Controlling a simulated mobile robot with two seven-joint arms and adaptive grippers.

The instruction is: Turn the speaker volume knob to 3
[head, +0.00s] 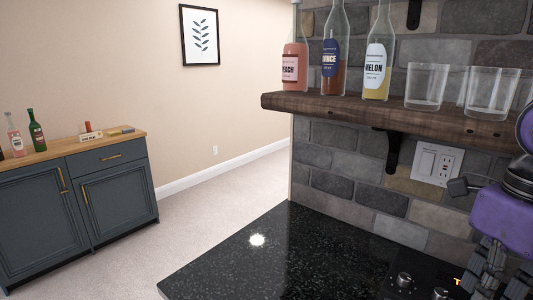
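At the bottom right, two small silver knobs, a left one (404,280) and a right one (440,293), show on a dark surface at the frame's lower edge. I cannot tell whether they belong to the speaker, and no number marks can be read. Small yellow lettering shows just right of them, partly covered by my gripper. My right gripper (490,275) points down at the right edge, beside the knobs. Its fingers are partly cut off by the frame, so its opening is unclear. My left gripper is not in view.
A black speckled counter (265,255) has free room to the left. Above it, a wooden shelf (330,107) holds bottles and clear glasses (426,87). A blue-grey cabinet (75,205) stands far left.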

